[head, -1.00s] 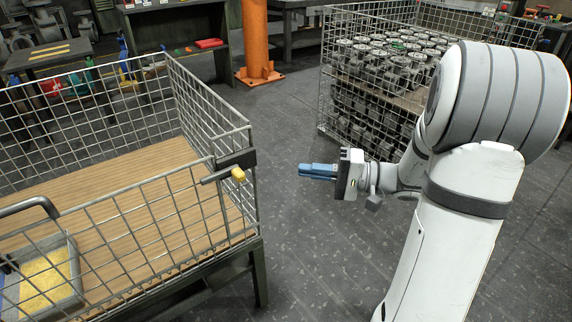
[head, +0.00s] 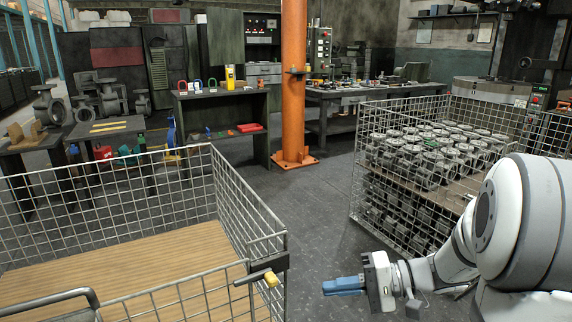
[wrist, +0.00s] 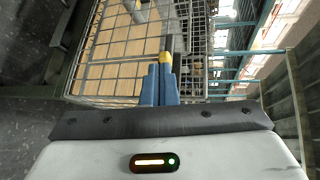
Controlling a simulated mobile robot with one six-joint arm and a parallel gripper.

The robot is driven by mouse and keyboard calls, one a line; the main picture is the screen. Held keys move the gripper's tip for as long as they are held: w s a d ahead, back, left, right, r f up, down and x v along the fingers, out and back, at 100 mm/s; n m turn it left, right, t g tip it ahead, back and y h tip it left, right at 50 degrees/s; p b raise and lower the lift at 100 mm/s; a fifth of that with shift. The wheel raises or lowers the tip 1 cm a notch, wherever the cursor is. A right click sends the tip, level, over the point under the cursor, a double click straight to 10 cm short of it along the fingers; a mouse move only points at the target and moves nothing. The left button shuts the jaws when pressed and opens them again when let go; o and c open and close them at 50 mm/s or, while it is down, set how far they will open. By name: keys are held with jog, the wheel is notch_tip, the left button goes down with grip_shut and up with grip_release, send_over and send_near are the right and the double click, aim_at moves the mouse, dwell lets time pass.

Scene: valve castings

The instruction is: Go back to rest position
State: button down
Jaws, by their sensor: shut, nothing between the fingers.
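My gripper (head: 344,286) has blue fingers that are shut with nothing between them. In the head view it points left over the floor, between the near wire basket on the left and the wire basket of castings on the right. The wrist view also shows my gripper (wrist: 160,86), its fingers together, with the near basket beyond them. No casting is in the gripper.
The near wire basket (head: 262,214) has a wooden floor and a yellow-tipped latch (head: 271,279) at its corner. The right wire basket (head: 372,190) holds stacked valve castings (head: 430,150). An orange column (head: 294,80) stands behind. Grey floor between the baskets is clear.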

jog(key=s+a+r+n+g+h+p, duration=0.2)
jog(key=s+r+g+h+p, duration=0.1)
jog(key=s+r+h+p, duration=0.8)
jog(key=d+r+t+h+p, duration=0.3)
jog(key=d+r+h+p, duration=0.1)
jog(key=r+p, duration=0.8)
jog(key=shift+s+d+r+n, duration=0.2)
jog(key=shift+d+n, duration=0.2)
jog(key=shift+d, duration=0.3)
